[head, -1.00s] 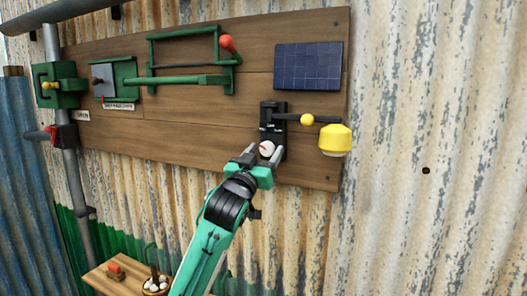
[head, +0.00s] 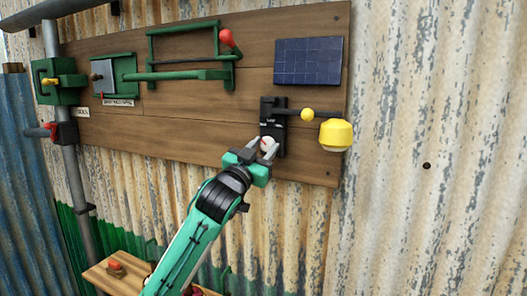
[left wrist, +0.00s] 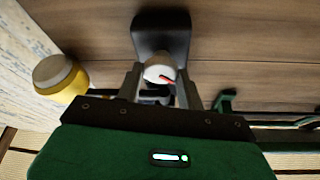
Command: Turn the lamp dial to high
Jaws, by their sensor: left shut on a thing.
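The lamp dial (head: 267,142) is a small white knob with a red pointer mark, low on a black lamp bracket (head: 280,110) on the wooden board. My left gripper (head: 264,148) is at the dial, its fingers shut on its two sides. In the left wrist view the dial (left wrist: 158,73) sits between the fingertips, with the red mark pointing to the lower right. The yellow lamp (head: 336,134) hangs on an arm to the right of the bracket. Dial labels are too small to read. My right gripper is not in view.
A solar panel (head: 308,62) is above the bracket. A green frame with a red-knobbed lever (head: 226,40) and green boxes are to the left on the board (head: 190,115). A small wooden shelf (head: 105,278) with a red button is below. The corrugated wall at right is clear.

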